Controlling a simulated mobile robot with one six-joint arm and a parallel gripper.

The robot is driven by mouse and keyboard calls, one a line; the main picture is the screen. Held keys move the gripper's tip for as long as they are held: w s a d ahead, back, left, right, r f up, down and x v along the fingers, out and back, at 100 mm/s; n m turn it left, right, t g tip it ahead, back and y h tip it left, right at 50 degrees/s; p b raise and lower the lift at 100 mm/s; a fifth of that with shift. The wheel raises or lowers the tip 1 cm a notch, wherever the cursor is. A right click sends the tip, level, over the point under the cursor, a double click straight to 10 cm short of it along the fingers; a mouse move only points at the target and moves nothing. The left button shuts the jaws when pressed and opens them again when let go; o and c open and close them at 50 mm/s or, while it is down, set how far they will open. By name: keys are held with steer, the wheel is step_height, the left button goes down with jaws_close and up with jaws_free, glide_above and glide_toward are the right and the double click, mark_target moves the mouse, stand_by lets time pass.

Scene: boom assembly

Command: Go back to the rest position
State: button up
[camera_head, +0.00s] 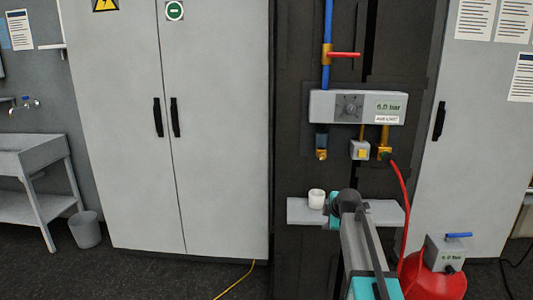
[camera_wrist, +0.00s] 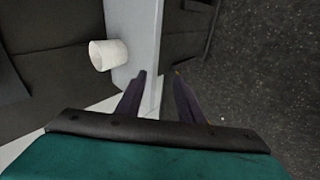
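My gripper (camera_wrist: 160,76) shows in the wrist view with its two dark fingers apart and nothing between them. It points down past the edge of a light grey shelf (camera_wrist: 142,40). A white cup (camera_wrist: 108,54) is to the left of the fingers, apart from them. In the head view the cup (camera_head: 316,198) stands upright on the shelf (camera_head: 299,213), just left of my arm. My arm reaches forward over the shelf there and hides the fingers.
A panel box reading 6.0 bar (camera_head: 357,107) is above the shelf. A red hose (camera_head: 405,205) runs down right of my arm to a red tank (camera_head: 430,283). Grey cabinets (camera_head: 215,130) stand left. A yellow cable (camera_head: 236,280) lies on the floor.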

steer(key=s+a+f+m+g, duration=0.1)
steer(key=s+a+f+g, duration=0.1)
steer(key=s+f, duration=0.8)
steer(key=s+a+f+m+g, duration=0.1)
steer(key=s+a+f+g, duration=0.35)
steer(key=f, duration=1.05)
steer(key=s+f+m+g, duration=0.1)
steer(key=s+f+m, duration=0.1)
steer(key=s+f, duration=0.9)
steer(key=s+f+m+g, duration=0.2)
steer(key=s+f+m, duration=0.2)
steer(key=s, duration=0.7)
steer(key=s+f+m+g, duration=0.2)
steer(key=s+f+m, duration=0.2)
steer(key=s, duration=0.7)
steer(key=s+f+m+g+p, duration=0.1)
steer(key=s+f+m, duration=0.3)
steer(key=s, duration=0.8)
steer(key=shift+d+f+m+g+h, duration=0.15)
steer(key=shift+m+g+h, duration=0.3)
steer(key=shift+g, duration=0.2)
steer(key=shift+w, duration=0.1)
